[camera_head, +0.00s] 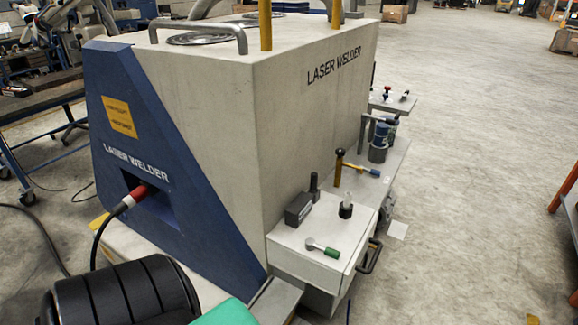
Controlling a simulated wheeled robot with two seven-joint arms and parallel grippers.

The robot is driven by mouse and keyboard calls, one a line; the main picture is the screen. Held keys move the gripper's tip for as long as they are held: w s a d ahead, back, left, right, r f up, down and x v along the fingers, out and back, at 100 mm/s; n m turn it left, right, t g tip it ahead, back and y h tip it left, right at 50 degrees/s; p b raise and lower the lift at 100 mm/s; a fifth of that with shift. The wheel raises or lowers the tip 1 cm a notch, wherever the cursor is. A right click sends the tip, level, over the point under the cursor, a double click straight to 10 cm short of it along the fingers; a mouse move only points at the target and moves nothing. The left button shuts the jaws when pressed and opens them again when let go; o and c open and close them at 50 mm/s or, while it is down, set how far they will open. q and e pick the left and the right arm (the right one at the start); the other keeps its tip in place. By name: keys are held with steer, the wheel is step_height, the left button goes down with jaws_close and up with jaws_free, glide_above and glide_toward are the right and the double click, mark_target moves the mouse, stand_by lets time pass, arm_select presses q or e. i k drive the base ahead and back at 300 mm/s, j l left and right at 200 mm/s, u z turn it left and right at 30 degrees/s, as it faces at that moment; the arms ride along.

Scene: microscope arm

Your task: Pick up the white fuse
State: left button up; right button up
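A small pale, whitish piece (348,198), which looks like the white fuse, stands upright in a black round holder (345,211). The holder is on the white side shelf (290,246) of the laser welder. The piece is too small to make out in detail. Neither my left nor my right gripper shows in the head view.
The laser welder (275,110) fills the middle. On its shelf are a dark box (298,209), a green-handled tool (324,247) and a yellow-black lever (338,168). A drawer handle (370,257) sticks out in front. Open floor (475,150) lies to the right.

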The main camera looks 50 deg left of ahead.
mark_target(348, 195)
steer(key=i+u, duration=0.15)
steer(key=u, duration=0.3)
steer(key=i+l+u, duration=0.1)
steer(key=u, duration=0.35)
steer(key=l+u, duration=0.2)
steer(key=u, duration=0.3)
steer(key=i+l+u, duration=0.15)
steer(key=u, duration=0.3)
steer(key=k+l, duration=0.05)
steer(key=l, duration=0.05)
